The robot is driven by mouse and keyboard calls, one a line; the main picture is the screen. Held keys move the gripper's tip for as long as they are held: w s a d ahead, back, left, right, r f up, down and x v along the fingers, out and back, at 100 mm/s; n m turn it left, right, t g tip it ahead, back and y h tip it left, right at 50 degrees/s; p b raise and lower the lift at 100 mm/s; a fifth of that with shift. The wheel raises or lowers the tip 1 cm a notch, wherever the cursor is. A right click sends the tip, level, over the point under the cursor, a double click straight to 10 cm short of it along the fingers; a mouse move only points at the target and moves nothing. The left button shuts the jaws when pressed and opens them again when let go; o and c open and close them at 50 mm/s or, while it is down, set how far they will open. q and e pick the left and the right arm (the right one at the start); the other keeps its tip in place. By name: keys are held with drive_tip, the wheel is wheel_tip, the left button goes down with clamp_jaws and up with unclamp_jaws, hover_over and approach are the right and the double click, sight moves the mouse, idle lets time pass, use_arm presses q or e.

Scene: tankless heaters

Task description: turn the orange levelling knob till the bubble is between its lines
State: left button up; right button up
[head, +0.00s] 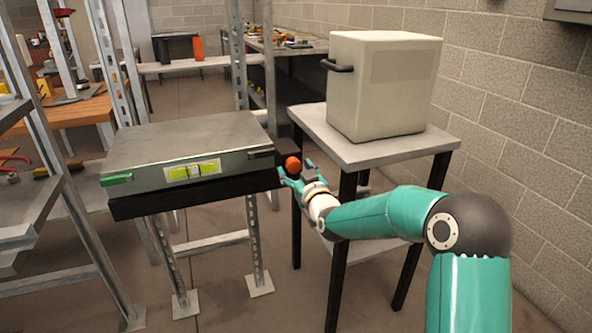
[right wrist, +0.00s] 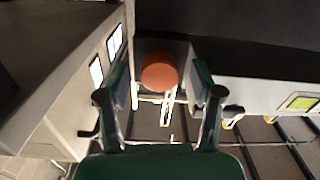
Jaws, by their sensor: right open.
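The orange levelling knob (head: 292,164) is at the right front corner of a grey metal plate (head: 190,140) on a dark stand. In the right wrist view the knob (right wrist: 159,71) lies between the fingers. My right gripper (head: 300,175) is open around the knob, and I cannot tell whether a finger touches it. The gripper's two fingers (right wrist: 160,95) stand apart in the wrist view. A yellow-green bubble level (head: 193,171) is set in the plate's front face. The bubble's place between its lines is too small to tell. My left gripper is not in view.
A small table (head: 375,153) with a pale boxy cabinet (head: 383,85) stands close right of the knob. A green block (head: 116,180) is at the plate's left front corner. Metal shelving posts stand at the left. Open floor shows in front.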

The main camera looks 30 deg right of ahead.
drive_tip(key=shift+w, duration=0.1)
drive_tip(key=c, duration=1.1)
drive_tip(key=shift+c, duration=0.2)
drive_tip(key=shift+f+n+b, duration=0.15)
drive_tip(key=shift+n+b, duration=0.85)
drive_tip(key=shift+b, duration=0.1)
drive_tip(key=shift+n+b, duration=0.85)
drive_tip(key=shift+n, duration=0.35)
drive_tip(key=n+b, duration=0.1)
drive_tip(key=n, duration=0.1)
drive_tip(key=shift+a+n, duration=0.1)
drive_tip(key=shift+n, duration=0.2)
drive_tip(key=shift+n+b, duration=0.35)
drive_tip(key=shift+n, duration=1.15)
